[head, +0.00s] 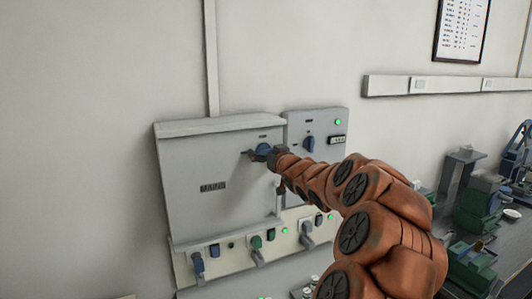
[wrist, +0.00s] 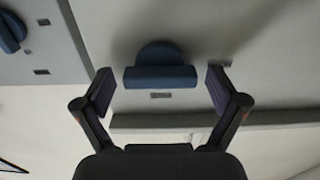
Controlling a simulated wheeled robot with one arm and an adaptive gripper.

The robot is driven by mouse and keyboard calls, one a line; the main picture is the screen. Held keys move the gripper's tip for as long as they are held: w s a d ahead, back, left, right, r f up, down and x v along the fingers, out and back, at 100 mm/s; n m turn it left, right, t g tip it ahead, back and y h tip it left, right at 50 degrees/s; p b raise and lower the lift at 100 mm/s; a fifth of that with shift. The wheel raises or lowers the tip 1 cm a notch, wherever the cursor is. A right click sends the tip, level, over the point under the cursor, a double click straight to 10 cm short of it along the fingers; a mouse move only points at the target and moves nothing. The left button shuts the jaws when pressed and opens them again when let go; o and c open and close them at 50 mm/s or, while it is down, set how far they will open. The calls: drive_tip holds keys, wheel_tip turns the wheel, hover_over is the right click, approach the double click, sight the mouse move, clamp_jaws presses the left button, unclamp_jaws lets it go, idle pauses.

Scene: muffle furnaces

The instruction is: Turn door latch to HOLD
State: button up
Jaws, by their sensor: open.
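The blue door latch (wrist: 160,75) is a round knob with a grip bar on the grey furnace door (head: 215,165). In the wrist view its bar lies level across the picture, between my open fingers, with a visible gap on each side. A small dark label (wrist: 161,95) beside the knob is too small to read. My gripper (wrist: 160,88) is open and faces the latch. In the head view my gripper (head: 258,153) is at the upper right of the door and partly hides the latch (head: 264,149).
A control panel (head: 325,123) with another blue knob (head: 309,144) and a green light stands right of the door. Below are several switches and levers (head: 257,255). A bench with green machines (head: 478,212) is at right. The wall left of the furnace is clear.

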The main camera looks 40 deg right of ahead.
drive_tip(key=v, duration=1.2)
idle(0.8)
drive_tip(key=a+f+n+g+y, duration=0.15)
drive_tip(key=a+f+g, duration=0.25)
drive_tip(key=a+f, duration=0.45)
drive_tip(key=a+f+g+y, duration=0.2)
drive_tip(key=a+f+g, duration=0.3)
drive_tip(key=a, duration=0.6)
drive_tip(key=s+a+f+g, duration=0.3)
drive_tip(key=s+a, duration=0.4)
drive_tip(key=s, duration=0.2)
drive_tip(key=s+a+f+n+g+y, duration=0.1)
drive_tip(key=s+a+f+g, duration=0.2)
drive_tip(key=s+a, duration=0.4)
drive_tip(key=s+a+f+n+g+y, duration=0.1)
drive_tip(key=s+a+f+g, duration=0.2)
drive_tip(key=s+a, duration=0.4)
drive_tip(key=s, duration=0.5)
drive_tip(key=shift+s+g, duration=0.15)
drive_tip(key=shift+g, duration=0.25)
